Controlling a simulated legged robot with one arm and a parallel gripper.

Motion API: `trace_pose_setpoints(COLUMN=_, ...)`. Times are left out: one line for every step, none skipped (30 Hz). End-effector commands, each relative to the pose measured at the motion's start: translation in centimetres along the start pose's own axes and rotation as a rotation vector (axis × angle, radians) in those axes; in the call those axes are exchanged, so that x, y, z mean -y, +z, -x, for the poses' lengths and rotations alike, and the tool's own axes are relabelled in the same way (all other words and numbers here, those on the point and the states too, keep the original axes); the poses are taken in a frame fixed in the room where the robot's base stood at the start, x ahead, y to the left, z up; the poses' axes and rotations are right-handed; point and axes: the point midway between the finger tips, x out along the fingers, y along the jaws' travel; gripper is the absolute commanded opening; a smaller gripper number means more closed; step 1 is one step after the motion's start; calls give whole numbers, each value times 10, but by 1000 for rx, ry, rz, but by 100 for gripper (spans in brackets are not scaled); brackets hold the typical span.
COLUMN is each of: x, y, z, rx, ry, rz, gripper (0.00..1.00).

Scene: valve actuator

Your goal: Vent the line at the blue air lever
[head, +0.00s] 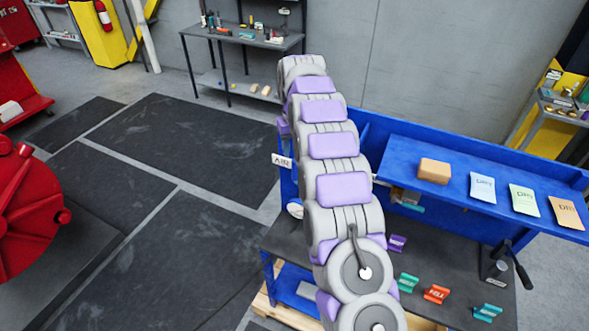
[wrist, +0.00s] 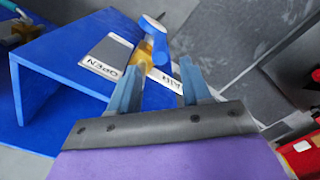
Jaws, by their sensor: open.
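In the wrist view, the blue air lever (wrist: 152,32) stands up from a brass valve body (wrist: 146,50), just beyond the fingertips. My gripper (wrist: 162,64) is open, with one finger on each side of the valve's line in the picture. I see nothing held between the fingers; whether either one touches the valve is unclear. A white AIR label (wrist: 172,80) shows between the fingers and a plate marked OPEN (wrist: 106,64) lies left of them. In the head view, the AIR sign (head: 282,160) shows left of my arm; the lever and gripper are hidden.
The blue bench frame (wrist: 60,65) is close on the left in the wrist view. In the head view, the blue shelf (head: 455,165) holds a tan block (head: 434,171) and several cards. Small coloured parts lie on the dark benchtop (head: 455,265). Floor mats (head: 190,140) at left are clear.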

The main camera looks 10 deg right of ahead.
Motion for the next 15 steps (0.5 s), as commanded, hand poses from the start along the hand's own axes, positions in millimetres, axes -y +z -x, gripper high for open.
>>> trace_pose_setpoints(x=0, y=0, z=-7, rx=0, ry=0, rz=1, gripper=48)
trace_pose_setpoints(x=1, y=1, z=-12, rx=2, ry=0, rz=1, gripper=48)
trace_pose_setpoints(x=1, y=1, z=-21, rx=6, ry=-1, rz=1, gripper=48)
trace_pose_setpoints(x=1, y=1, z=-27, rx=6, ry=-1, rz=1, gripper=48)
trace_pose_setpoints(x=1, y=1, z=-32, rx=3, ry=0, rz=1, gripper=48)
trace_pose_setpoints(x=1, y=1, z=-39, rx=2, ry=0, rz=2, gripper=48)
trace_pose_setpoints(x=1, y=1, z=-45, rx=3, ry=-1, rz=2, gripper=48)
trace_pose_setpoints(x=1, y=1, z=-50, rx=4, ry=0, rz=2, gripper=48)
trace_pose_setpoints(x=1, y=1, z=-57, rx=2, ry=0, rz=2, gripper=48)
trace_pose_setpoints(x=1, y=1, z=-62, rx=2, ry=0, rz=2, gripper=48)
trace_pose_setpoints(x=1, y=1, z=-67, rx=3, ry=-1, rz=2, gripper=48)
trace_pose_setpoints(x=1, y=1, z=-72, rx=2, ry=-1, rz=2, gripper=48)
trace_pose_setpoints(x=1, y=0, z=-76, rx=1, ry=0, rz=1, gripper=48)
trace_pose_setpoints(x=1, y=0, z=-79, rx=0, ry=0, rz=1, gripper=48)
trace_pose_setpoints(x=1, y=0, z=-83, rx=-2, ry=0, rz=1, gripper=48)
